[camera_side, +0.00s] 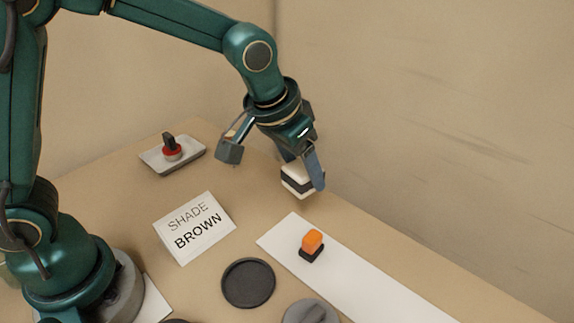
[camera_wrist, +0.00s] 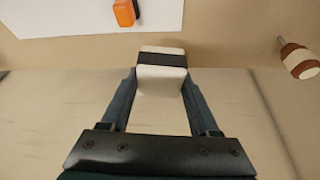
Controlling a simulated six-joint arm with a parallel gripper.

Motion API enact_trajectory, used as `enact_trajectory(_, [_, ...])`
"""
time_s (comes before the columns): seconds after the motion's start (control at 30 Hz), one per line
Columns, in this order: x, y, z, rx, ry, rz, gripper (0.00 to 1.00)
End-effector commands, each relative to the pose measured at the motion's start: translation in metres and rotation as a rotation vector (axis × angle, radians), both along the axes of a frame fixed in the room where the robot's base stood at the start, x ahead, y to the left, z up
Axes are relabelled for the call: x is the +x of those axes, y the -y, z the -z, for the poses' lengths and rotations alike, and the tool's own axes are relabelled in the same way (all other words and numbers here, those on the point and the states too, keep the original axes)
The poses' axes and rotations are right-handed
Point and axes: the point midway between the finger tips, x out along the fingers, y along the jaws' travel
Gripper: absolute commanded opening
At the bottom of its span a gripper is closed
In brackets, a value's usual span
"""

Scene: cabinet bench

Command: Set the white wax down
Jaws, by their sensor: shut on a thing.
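The white wax (camera_side: 296,181) is a pale block with a black band around its middle. My gripper (camera_side: 303,170) is shut on it, with a finger on either side. In the wrist view the wax (camera_wrist: 162,78) sits between the two fingertips of my gripper (camera_wrist: 160,74). It is beyond the far end of the white strip (camera_side: 385,296) in the side view, and looks a little above the bench. I cannot tell the exact gap under it.
An orange block with a black base (camera_side: 312,244) stands on the strip. A card reading "SHADE BROWN" (camera_side: 195,228) stands left. A tray (camera_side: 189,160) holds a red and dark thing. A dark round dish (camera_side: 248,283) is in front. The wrist view shows a brown-and-white object (camera_wrist: 299,61).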

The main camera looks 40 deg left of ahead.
Motion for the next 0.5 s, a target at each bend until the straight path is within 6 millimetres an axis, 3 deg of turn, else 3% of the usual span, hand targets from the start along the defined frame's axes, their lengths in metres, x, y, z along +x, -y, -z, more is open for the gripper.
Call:
enact_trajectory(0.03, [0.002,-0.02,0.0,0.0,0.0,-0.027,0.04])
enact_trajectory(0.23, [0.002,-0.095,-0.002,-0.001,0.002,-0.132,0.04])
enact_trajectory(0.5, [-0.021,-0.186,-0.006,0.001,0.002,-0.371,0.04])
